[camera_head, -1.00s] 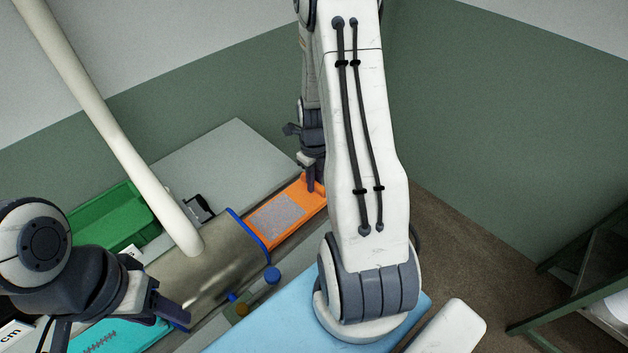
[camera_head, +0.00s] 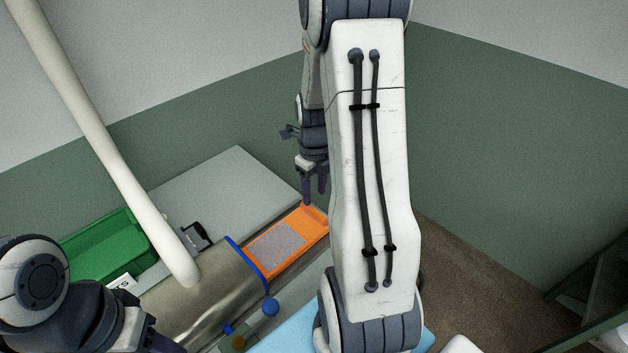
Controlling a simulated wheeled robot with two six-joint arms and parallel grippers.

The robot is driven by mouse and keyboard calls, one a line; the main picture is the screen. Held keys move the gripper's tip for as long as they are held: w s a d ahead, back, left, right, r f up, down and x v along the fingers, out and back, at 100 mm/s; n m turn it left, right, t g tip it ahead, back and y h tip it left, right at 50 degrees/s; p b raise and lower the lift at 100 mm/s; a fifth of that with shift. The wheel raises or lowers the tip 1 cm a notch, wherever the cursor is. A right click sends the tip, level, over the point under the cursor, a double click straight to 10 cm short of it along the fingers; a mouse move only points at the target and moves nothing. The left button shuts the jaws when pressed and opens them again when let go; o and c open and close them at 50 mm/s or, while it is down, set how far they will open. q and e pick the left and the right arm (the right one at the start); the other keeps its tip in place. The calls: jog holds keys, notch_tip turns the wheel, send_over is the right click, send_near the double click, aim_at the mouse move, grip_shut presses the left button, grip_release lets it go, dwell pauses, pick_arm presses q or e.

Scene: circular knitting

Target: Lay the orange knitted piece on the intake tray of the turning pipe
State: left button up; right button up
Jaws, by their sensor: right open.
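An orange tray-like surface (camera_head: 312,229) with a grey speckled rectangle (camera_head: 276,250) on it lies at the blue-rimmed mouth of the metal pipe (camera_head: 203,306). I cannot tell a separate orange knitted piece from the orange tray. My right gripper (camera_head: 314,197) is open and points down just above the far end of the orange surface. Nothing shows between its fingers. My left gripper (camera_head: 160,342) is at the bottom left, near the pipe's near side, cut off by the picture edge, so its jaws are unclear.
A green bin (camera_head: 108,244) stands left behind the pipe. A white pole (camera_head: 105,150) slants down to the pipe. A grey table top (camera_head: 225,190) is bare behind the orange surface. A dark green frame (camera_head: 590,285) stands at the right.

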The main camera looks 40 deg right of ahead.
notch_tip(320, 180, up, 5)
jog(key=s+a+r+n, duration=0.1)
jog(key=a+r+n, duration=0.1)
jog(key=a+n, duration=0.7)
jog(key=s+a+r+n, duration=0.1)
jog(key=a+r+n, duration=0.1)
jog(key=a+n, duration=0.7)
jog(key=s+a+r+n+y, duration=0.1)
jog(key=s+a+n, duration=1.2)
jog(key=n, duration=1.1)
jog(key=shift+s+n, duration=0.3)
jog(key=shift+s, duration=0.4)
